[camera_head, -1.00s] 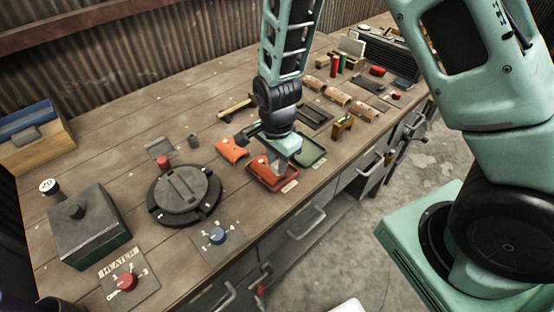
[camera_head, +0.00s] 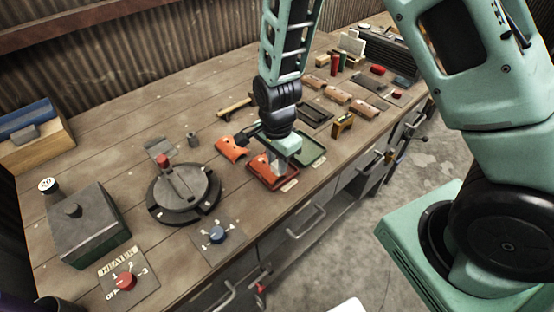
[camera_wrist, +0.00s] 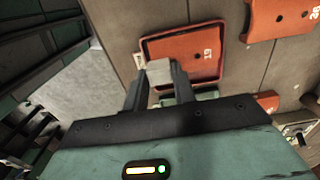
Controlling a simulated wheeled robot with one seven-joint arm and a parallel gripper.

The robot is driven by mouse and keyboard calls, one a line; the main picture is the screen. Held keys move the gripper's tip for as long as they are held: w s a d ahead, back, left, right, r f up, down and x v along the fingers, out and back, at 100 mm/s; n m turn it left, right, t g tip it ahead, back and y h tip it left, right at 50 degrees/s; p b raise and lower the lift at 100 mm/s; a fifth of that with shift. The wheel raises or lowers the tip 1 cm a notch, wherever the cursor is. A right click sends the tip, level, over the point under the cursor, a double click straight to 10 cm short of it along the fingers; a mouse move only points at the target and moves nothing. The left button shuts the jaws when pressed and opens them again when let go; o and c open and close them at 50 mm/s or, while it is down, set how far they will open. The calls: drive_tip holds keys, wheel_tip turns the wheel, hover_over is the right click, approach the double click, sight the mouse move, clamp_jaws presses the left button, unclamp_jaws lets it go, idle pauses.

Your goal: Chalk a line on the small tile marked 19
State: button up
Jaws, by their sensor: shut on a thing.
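The orange tile marked 19 (camera_wrist: 185,54) lies in a dark-rimmed red tray (camera_wrist: 222,28), turned so that its number reads sideways in the wrist view. In the head view the red tray (camera_head: 263,181) is near the front edge of the bench. My gripper (camera_wrist: 157,77) is shut on a pale whitish block, seemingly the chalk (camera_wrist: 159,70). The block overlaps the tile's left end in the wrist view; I cannot tell whether it touches. In the head view my gripper (camera_head: 283,155) is over the tray and hides part of the tile.
Another orange tile (camera_head: 231,149) lies left of the tray, and a green tray (camera_head: 312,153) is on its right. A round dark turntable (camera_head: 184,194), a blue dial (camera_head: 217,235) and a heater box (camera_head: 90,228) stand to the left. Brown rolls (camera_head: 337,95) lie farther back.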

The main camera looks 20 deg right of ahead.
drive_tip(key=shift+f, duration=0.4)
drive_tip(key=shift+w, duration=0.1)
idle(0.3)
drive_tip(key=shift+w+a, duration=0.25)
drive_tip(key=shift+w, duration=0.4)
drive_tip(key=shift+s, duration=0.1)
drive_tip(key=shift+s+d, duration=0.25)
drive_tip(key=shift+s, duration=0.5)
drive_tip(key=shift+w, duration=0.15)
drive_tip(key=shift+w+a, duration=0.25)
drive_tip(key=shift+w, duration=0.45)
drive_tip(key=shift+f, duration=0.1)
